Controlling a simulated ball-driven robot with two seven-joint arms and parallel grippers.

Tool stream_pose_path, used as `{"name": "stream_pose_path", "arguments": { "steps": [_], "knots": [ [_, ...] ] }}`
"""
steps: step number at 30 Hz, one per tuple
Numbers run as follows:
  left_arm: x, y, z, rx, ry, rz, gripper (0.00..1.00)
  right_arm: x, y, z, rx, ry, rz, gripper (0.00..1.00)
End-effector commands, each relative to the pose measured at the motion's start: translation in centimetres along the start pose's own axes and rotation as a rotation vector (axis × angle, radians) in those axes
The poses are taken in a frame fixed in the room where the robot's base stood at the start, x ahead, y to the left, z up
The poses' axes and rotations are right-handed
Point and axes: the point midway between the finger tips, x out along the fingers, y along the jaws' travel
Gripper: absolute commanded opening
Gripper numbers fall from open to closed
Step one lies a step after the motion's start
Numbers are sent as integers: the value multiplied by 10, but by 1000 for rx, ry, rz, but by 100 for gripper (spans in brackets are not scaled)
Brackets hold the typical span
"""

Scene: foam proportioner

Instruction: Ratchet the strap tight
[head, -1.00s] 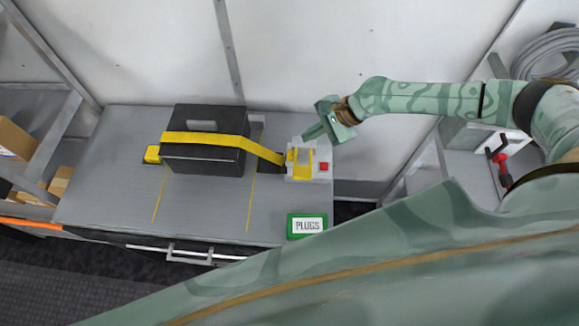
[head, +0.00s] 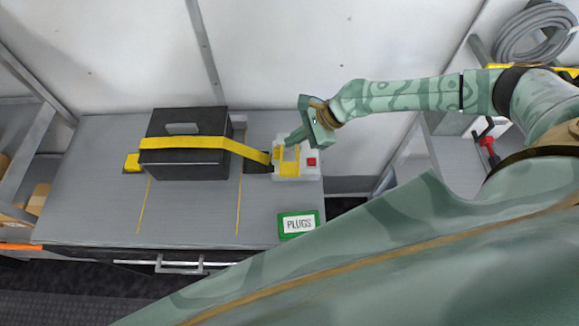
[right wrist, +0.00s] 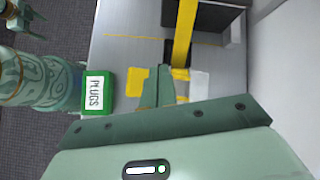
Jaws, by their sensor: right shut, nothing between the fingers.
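A yellow strap (head: 205,143) runs over a black case (head: 188,166) on the grey bench, from a yellow anchor (head: 132,163) at left to the ratchet (head: 289,167) at right. The ratchet has a pale body with a yellow handle frame and a red button (head: 311,161). My right gripper (head: 290,138) is shut and empty, its fingertips at the ratchet's back edge; contact cannot be told. In the right wrist view the shut fingers (right wrist: 158,87) cover part of the ratchet's yellow handle (right wrist: 134,83).
A green-framed PLUGS box (head: 298,224) sits at the bench's front right. The bench (head: 90,190) is clear in front of the case and left of it. A wall stands close behind. A red-handled tool (head: 487,145) and a coiled hose (head: 535,32) are at right.

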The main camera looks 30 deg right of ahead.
Motion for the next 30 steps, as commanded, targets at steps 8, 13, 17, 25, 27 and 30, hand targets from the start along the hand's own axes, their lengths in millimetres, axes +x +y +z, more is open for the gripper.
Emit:
{"name": "stream_pose_path", "arguments": {
  "steps": [8, 13, 17, 25, 27, 30],
  "knots": [
    [28, 2, 5, 0, -5, 1, 72, 27, 20, -20, 1, 0, 1, 0],
    [29, 2, 6, 0, -5, 1, 72, 35, 25, -25, -1, -1, 1, 0],
    [30, 2, 6, 0, -5, 2, 72, 37, 27, -27, -1, -1, 1, 0],
    [30, 2, 6, 1, -5, 2, 72, 38, 27, -27, -1, 0, 0, 0],
    [30, 2, 6, 1, -5, 2, 72, 38, 27, -27, -1, 0, 0, 0],
    [30, 2, 6, 1, -5, 2, 72, 38, 27, -27, -1, 0, 0, 0]
  ]
}}
